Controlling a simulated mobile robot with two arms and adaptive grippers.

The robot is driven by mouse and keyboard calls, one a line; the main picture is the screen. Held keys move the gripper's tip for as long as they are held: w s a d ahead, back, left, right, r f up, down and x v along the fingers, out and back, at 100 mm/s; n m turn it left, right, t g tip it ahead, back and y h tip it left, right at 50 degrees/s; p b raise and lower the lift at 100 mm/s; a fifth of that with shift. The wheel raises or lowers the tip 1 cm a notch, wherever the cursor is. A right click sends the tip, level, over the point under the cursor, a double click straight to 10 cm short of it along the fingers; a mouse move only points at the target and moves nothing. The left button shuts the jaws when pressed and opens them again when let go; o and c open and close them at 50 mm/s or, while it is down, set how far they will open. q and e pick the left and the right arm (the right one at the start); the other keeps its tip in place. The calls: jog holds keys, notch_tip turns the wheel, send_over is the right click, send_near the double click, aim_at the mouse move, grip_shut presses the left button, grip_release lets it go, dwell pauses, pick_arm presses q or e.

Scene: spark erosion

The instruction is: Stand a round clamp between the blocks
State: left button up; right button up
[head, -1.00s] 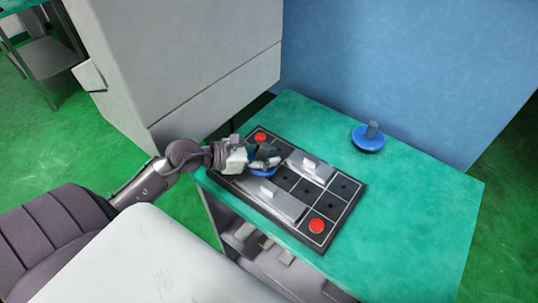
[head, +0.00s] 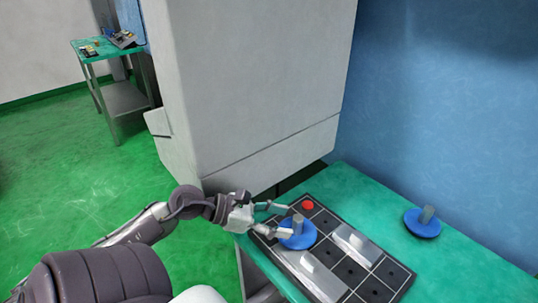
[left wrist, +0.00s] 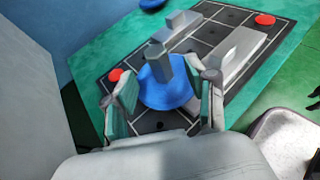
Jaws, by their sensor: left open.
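A round clamp (head: 298,237), a blue disc with a grey post, stands upright on the black gridded board (head: 375,290). It also shows in the left wrist view (left wrist: 165,92). Two grey blocks with raised knobs, one nearer (head: 308,270) and one farther (head: 355,246), lie on the board by the clamp. The clamp is at their end near my gripper; I cannot tell how far it reaches between them. My left gripper (head: 284,221) is open, its fingers spread on both sides of the clamp. A second round clamp (head: 423,222) stands on the table. My right gripper is not in view.
The green table (head: 350,183) has clear room beyond the board. A red disc (head: 308,205) marks one board corner; another (left wrist: 265,20) shows in the left wrist view. A large grey cabinet (head: 250,90) stands close behind my left arm, and a blue wall behind the table.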

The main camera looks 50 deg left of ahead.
pick_arm(q)
jog(key=shift+v, duration=1.45)
